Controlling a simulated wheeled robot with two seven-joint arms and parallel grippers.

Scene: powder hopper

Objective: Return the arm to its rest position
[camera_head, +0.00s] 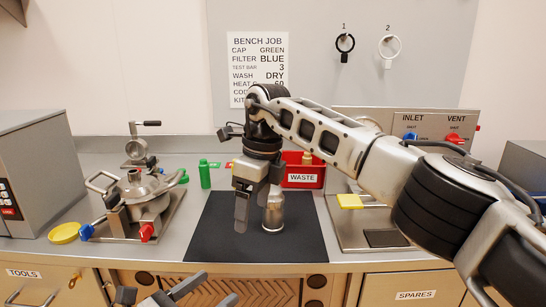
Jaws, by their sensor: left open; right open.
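My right arm reaches in from the right across the bench. Its gripper (256,208) points down over the black mat (220,245), with its fingers apart. A silver metal bottle (273,213) stands upright on the mat, just right of the gripper's left finger. The gripper partly hides the bottle's top, and I cannot tell whether they touch. My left gripper (218,287) is low at the bottom edge, in front of the bench drawers, open and only partly in view. I see nothing in it.
A metal hopper (145,195) with blue and red handles stands left, near a yellow lid (64,233) and a green bottle (205,174). A red WASTE bin (302,178) is behind the mat. A valve panel (435,125) stands behind my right arm. The mat's front is clear.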

